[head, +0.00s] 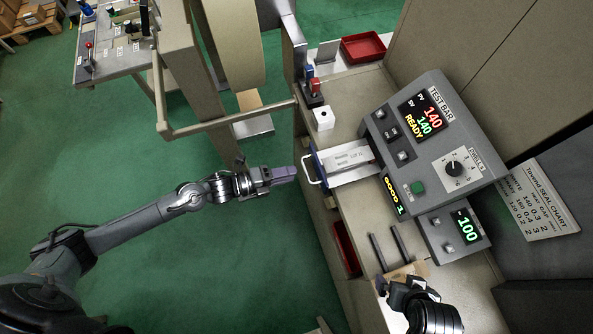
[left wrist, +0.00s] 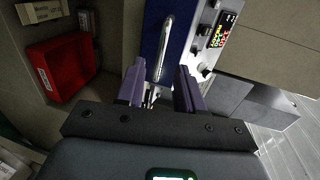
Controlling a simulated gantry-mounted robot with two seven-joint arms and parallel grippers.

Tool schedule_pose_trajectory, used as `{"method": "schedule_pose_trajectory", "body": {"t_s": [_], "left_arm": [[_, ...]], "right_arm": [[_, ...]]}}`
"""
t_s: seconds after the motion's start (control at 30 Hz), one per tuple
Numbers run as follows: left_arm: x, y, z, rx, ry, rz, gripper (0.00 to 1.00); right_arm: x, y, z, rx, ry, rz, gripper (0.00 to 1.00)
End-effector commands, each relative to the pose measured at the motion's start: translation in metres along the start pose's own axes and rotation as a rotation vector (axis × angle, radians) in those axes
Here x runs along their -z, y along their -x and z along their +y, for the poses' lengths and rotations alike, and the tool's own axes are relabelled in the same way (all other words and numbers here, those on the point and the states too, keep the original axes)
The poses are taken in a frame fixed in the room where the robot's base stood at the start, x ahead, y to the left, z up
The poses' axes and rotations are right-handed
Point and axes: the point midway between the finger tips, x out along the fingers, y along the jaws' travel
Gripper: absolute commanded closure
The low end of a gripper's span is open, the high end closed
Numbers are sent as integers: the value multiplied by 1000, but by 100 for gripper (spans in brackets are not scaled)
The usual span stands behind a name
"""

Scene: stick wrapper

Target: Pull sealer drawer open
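The sealer drawer has a blue front (left wrist: 176,36) and a pale bar handle (head: 310,171). In the head view its silver top (head: 348,160) sits at the left side of the grey sealer (head: 432,145). My left gripper (head: 287,173) points at the handle from the left, a short gap away. In the left wrist view its purple fingers (left wrist: 158,88) are apart and empty, and the handle (left wrist: 163,48) stands upright beyond and between their tips. My right gripper (head: 397,284) is low right, by a tan piece (head: 412,271); its fingers are unclear.
The sealer panel shows lit numbers and READY. A red bin (head: 346,248) lies below the counter edge, and a white block (head: 323,118) stands above the drawer. A beige frame (head: 190,110) rises behind my left arm.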

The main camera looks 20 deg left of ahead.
Motion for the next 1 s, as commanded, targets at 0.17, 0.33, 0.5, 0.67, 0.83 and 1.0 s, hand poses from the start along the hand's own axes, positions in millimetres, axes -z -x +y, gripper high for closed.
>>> {"method": "schedule_pose_trajectory", "body": {"t_s": [0.17, 0.33, 0.5, 0.67, 0.83, 1.0], "left_arm": [[1, 32, 1, -3, 0, 1, 63], [0, 53, 1, -2, 1, 0, 63], [1, 62, 0, 0, 1, 2, 63], [0, 64, -1, 2, 0, 1, 63], [0, 64, -1, 1, 0, 1, 63], [2, 64, 1, -1, 3, 2, 63]], "right_arm": [[0, 0, -1, 3, -4, 1, 0], [0, 0, -2, 6, -7, 1, 0], [1, 0, -2, 6, -8, 1, 0], [1, 0, -2, 6, -7, 1, 0], [1, 0, -2, 5, -7, 1, 0], [0, 0, -1, 3, -3, 1, 0]]}}
